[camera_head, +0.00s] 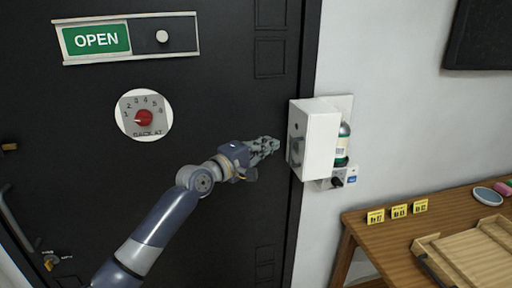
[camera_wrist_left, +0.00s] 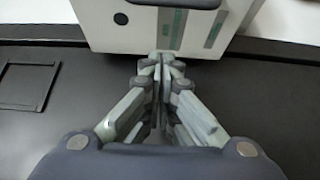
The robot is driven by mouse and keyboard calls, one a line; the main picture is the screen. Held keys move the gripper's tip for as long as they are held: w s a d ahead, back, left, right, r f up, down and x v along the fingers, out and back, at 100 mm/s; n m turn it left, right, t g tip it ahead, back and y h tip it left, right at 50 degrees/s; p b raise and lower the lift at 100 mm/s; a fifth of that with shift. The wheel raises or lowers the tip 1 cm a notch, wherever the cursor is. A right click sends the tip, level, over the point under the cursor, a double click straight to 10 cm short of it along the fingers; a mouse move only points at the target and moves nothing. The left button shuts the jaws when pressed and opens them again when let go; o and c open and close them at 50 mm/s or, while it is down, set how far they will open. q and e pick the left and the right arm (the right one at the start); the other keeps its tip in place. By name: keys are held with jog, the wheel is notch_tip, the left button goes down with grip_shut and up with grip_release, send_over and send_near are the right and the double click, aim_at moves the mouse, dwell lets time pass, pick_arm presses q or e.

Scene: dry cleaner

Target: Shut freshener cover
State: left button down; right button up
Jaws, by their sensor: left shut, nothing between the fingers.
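The freshener cover (camera_head: 318,140) is a white box-like shell on the wall at the right edge of the dark door. It stands swung open to the left, and the freshener's bottle (camera_head: 343,143) with a green band shows at its right. My left gripper (camera_head: 276,146) is shut and empty, with its tips just left of the cover's outer face. In the left wrist view the shut fingertips (camera_wrist_left: 166,56) are at the lower edge of the cover (camera_wrist_left: 130,32); I cannot tell whether they touch it. My right gripper is not in view.
The dark door (camera_head: 230,90) carries an OPEN sign (camera_head: 96,39) and a round dial plate (camera_head: 144,116). A wooden table (camera_head: 390,232) with yellow tags (camera_head: 399,211) and a wooden tray (camera_head: 470,255) stands at the lower right.

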aim_at(305, 140)
pick_arm(q)
jog(key=s+d+p, duration=0.2)
jog(key=p, duration=0.1)
jog(key=shift+s+d, duration=0.3)
jog(key=shift+d, duration=0.1)
jog(key=shift+f, duration=0.1)
jog(key=shift+d, duration=0.1)
